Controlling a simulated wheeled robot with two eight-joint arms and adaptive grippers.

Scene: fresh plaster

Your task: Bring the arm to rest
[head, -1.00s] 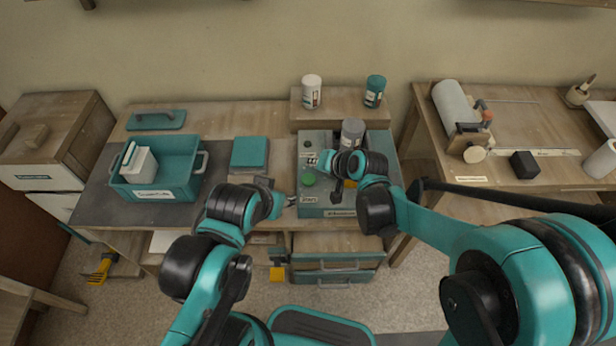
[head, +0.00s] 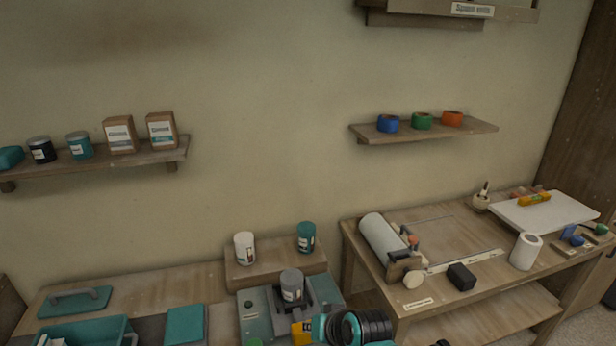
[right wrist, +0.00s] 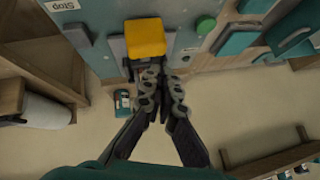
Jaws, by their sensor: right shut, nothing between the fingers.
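My right arm's black and teal wrist (head: 350,328) shows at the bottom edge of the head view, by the front of the grey-teal machine (head: 254,322). In the right wrist view my right gripper (right wrist: 158,76) is shut and empty. Its fingertips are just below a yellow block (right wrist: 145,37) on the machine; whether they touch it I cannot tell. The yellow block also shows in the head view (head: 302,334). A grey-lidded can (head: 291,286) stands upright on the machine. My left arm and gripper are out of view.
A white jar (head: 244,248) and a teal jar (head: 306,237) stand on a riser behind the machine. A teal bin (head: 85,333) is at lower left. The right table holds a paper roll (head: 382,238) and a black block (head: 461,277). A wall shelf (head: 425,131) holds coloured tape rolls.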

